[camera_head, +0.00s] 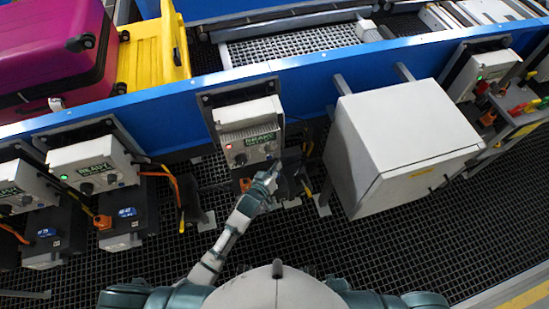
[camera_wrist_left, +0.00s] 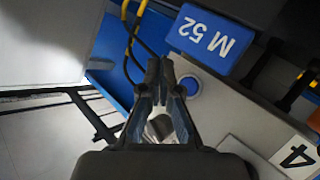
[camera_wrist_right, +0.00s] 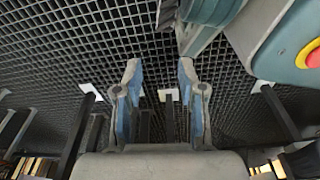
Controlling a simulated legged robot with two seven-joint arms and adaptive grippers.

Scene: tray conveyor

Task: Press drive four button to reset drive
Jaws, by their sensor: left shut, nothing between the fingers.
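The drive box (camera_head: 249,130) hangs on the blue conveyor side in the head view, with a red light, a dark knob and a green-lettered label. In the left wrist view its face carries a "4" tag (camera_wrist_left: 297,155) and a round blue button (camera_wrist_left: 188,86) with a pale ring. My left gripper (camera_head: 273,169) is at the box's lower right corner. In the left wrist view the left gripper (camera_wrist_left: 160,68) is shut and empty, its tips just left of the button; contact cannot be told. My right gripper (camera_wrist_right: 158,68) is open and empty above the grating.
A blue "M 52" plate (camera_wrist_left: 208,40) is close to the left fingertips. A large grey cabinet (camera_head: 400,145) stands right of the drive box. Other drive boxes (camera_head: 90,165) with green lights are at left. A red-yellow button (camera_wrist_right: 310,55) shows in the right wrist view.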

